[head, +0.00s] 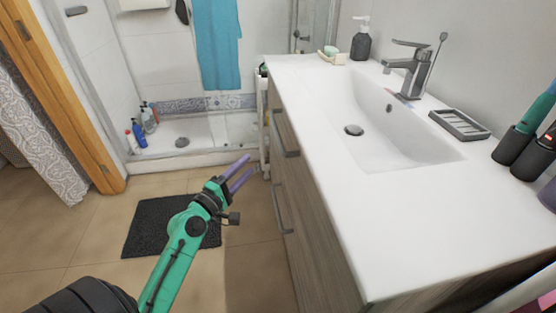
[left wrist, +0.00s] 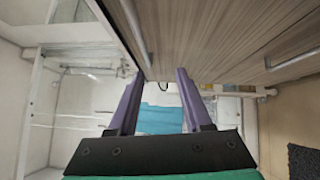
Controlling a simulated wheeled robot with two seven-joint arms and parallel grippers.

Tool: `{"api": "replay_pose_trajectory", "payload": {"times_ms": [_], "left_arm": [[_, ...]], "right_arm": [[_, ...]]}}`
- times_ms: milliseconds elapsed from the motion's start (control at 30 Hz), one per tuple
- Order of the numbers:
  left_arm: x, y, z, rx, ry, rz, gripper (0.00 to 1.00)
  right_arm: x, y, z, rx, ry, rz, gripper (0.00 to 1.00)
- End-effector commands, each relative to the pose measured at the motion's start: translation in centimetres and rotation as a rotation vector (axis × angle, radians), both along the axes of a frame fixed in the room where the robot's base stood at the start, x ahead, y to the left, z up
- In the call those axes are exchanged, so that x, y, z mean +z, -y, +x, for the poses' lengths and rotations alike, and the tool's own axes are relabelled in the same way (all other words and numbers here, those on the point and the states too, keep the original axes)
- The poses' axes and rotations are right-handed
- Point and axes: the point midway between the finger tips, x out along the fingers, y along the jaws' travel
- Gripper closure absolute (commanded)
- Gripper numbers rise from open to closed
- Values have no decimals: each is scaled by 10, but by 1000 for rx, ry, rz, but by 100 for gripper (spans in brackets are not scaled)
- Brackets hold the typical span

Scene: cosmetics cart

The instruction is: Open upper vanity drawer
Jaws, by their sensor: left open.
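The vanity's upper drawer has a wood-grain front with a grey bar handle (head: 285,135) just under the white countertop. The drawer looks closed. That handle also shows in the left wrist view (left wrist: 134,32), near the white counter edge. My left gripper (head: 246,172) is open and empty, with its two purple fingers apart. It is left of the drawer fronts and appears lower than the upper handle, not touching it. In the left wrist view the fingers (left wrist: 154,100) point along the front. My right gripper is not in view.
The lower drawer has a similar handle (head: 282,210). The countertop (head: 330,180) carries a sink, tap, soap dispenser (head: 361,40), soap dish (head: 460,124) and dark-and-green containers (head: 512,146) at right. A dark mat (head: 150,228) lies on the floor. Floor beside the vanity is open.

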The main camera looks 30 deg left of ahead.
Motion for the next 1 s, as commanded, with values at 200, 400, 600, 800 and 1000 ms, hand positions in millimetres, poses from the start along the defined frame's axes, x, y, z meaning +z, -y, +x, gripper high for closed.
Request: {"api": "replay_pose_trajectory", "payload": {"times_ms": [200, 400, 600, 800, 1000], "left_arm": [[34, 9, 11, -30, 69, -62, 50], [43, 16, 61, -31, 70, -61, 50], [47, 23, 112, -31, 66, -58, 50], [48, 26, 138, -30, 64, -56, 50], [48, 27, 140, -30, 63, -55, 50]], "right_arm": [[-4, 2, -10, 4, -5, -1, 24], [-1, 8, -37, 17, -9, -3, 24], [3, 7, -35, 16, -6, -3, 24], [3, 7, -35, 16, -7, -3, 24], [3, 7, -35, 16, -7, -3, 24]]}}
